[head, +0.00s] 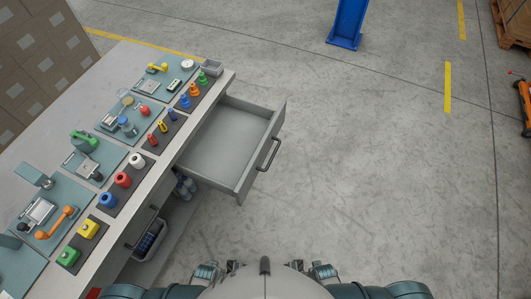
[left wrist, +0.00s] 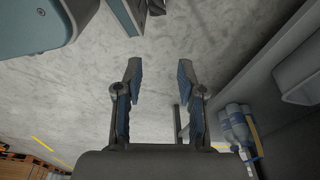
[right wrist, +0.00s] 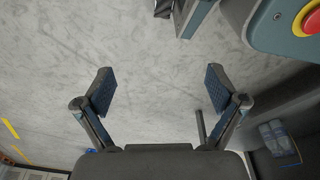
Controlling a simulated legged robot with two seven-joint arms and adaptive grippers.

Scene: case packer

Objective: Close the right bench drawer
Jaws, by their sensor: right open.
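The bench drawer (head: 225,143) is pulled well out from the far right part of the workbench, and its inside is empty. Its dark bar handle (head: 268,155) is on the front panel, facing right in the head view. My left gripper (head: 219,269) is low in the head view, apart from the drawer; the left wrist view (left wrist: 160,72) shows its fingers open with bare floor between them. My right gripper (head: 311,269) is also low and apart from the drawer; the right wrist view (right wrist: 160,80) shows it wide open and empty.
The workbench (head: 225,80) carries fixtures, coloured knobs and buttons on mats. A grey bin (head: 150,245) and bottles (head: 186,187) sit below its top. A blue post (head: 348,25) stands at the back. The floor (head: 380,160) right of the drawer is clear.

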